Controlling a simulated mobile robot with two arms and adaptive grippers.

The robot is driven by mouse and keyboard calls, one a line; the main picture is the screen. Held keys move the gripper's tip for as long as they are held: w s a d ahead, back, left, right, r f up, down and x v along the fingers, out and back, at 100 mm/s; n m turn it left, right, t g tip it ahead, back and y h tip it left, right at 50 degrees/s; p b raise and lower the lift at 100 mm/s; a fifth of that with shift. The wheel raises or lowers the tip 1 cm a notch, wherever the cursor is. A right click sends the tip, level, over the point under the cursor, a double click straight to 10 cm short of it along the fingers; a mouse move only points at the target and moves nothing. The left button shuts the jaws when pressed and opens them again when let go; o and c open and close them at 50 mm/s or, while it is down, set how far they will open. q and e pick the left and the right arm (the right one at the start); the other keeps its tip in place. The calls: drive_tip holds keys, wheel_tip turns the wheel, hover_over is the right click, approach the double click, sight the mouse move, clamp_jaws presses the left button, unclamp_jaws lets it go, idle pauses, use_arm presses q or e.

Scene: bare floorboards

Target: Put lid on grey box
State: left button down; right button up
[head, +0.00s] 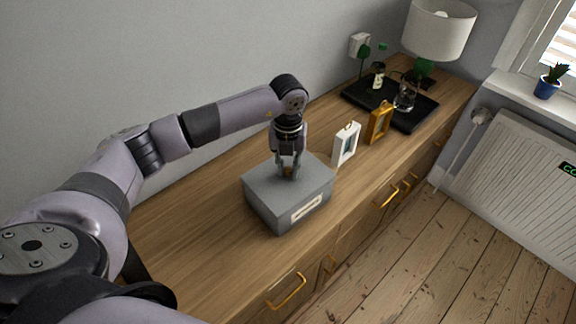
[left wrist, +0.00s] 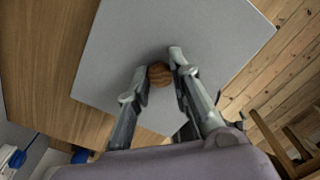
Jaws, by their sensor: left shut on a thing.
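The grey box (head: 270,213) with a pale label on its front stands on the wooden sideboard. Its flat grey lid (head: 313,172) lies across the top of the box, roughly lined up with its edges; I cannot tell whether it is fully seated. The lid (left wrist: 215,35) fills much of the left wrist view, with a round brown wooden knob (left wrist: 160,74) in its middle. My left gripper (head: 288,172) points down from above and is shut on the knob, a finger on each side. My right gripper is in neither view.
Further back are a black tray (head: 420,117) with glassware and a lamp (head: 438,30). The sideboard left of the box is clear.

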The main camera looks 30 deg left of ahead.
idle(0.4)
use_arm(q)
drive_tip(key=c, duration=1.4)
unclamp_jaws()
drive_tip(key=shift+o, duration=0.8)
drive_tip(key=o, duration=0.4)
drive_tip(key=shift+c, duration=0.2)
drive_tip(key=shift+r+p, duration=2.25)
drive_tip(key=shift+r, duration=1.25)
